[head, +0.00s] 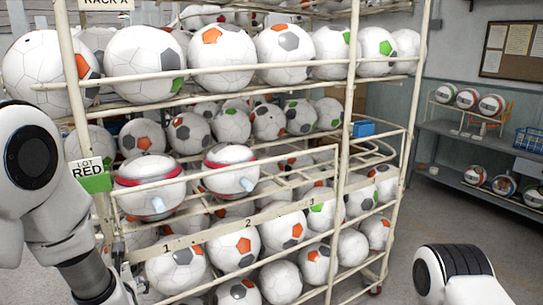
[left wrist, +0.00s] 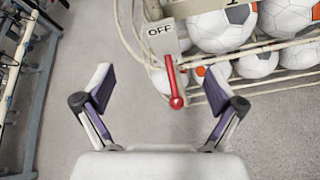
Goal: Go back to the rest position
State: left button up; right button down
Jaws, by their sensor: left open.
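My left gripper (left wrist: 160,83) is open and empty in the left wrist view, its two purple-padded fingers spread wide. A red lever (left wrist: 174,84) with a round knob hangs from a plate marked OFF (left wrist: 161,38). In the picture, its knob appears between the fingers, apart from both; the depth between them is hard to tell. In the head view my left arm stands at the left edge, and its gripper is out of the picture. Part of my right arm shows at the lower right; its gripper is not in view.
A white tube rack (head: 353,110) full of soccer balls fills the middle, with a green LOT RED sign (head: 92,175) at its left. Two red-ringed balls (head: 230,170) sit on its middle level. A grey shelf (head: 450,130) with balls stands right. Floor between is clear.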

pick_arm(q)
jog(key=s+d+f+m+g+h+p, duration=0.1)
jog(key=s+d+f+m+g+h, duration=0.15)
jog(key=s+f+m, duration=0.65)
jog(key=s+d+f+m+g+h, duration=0.15)
jog(key=s+f+m+g, duration=0.3)
jog(key=s+f, duration=0.85)
jog(key=s+d+f+m+g+h, duration=0.1)
jog(key=s+d+f+m, duration=0.1)
jog(key=m, duration=1)
jog(key=s+d+f+m+g+h, duration=0.2)
jog(key=s+m, duration=0.5)
jog(key=m, duration=0.6)
notch_tip(320, 180, down, 2)
jog(key=shift+d+f+g+p, duration=0.1)
jog(key=shift+d+g+p, duration=0.2)
jog(key=shift+d, duration=0.5)
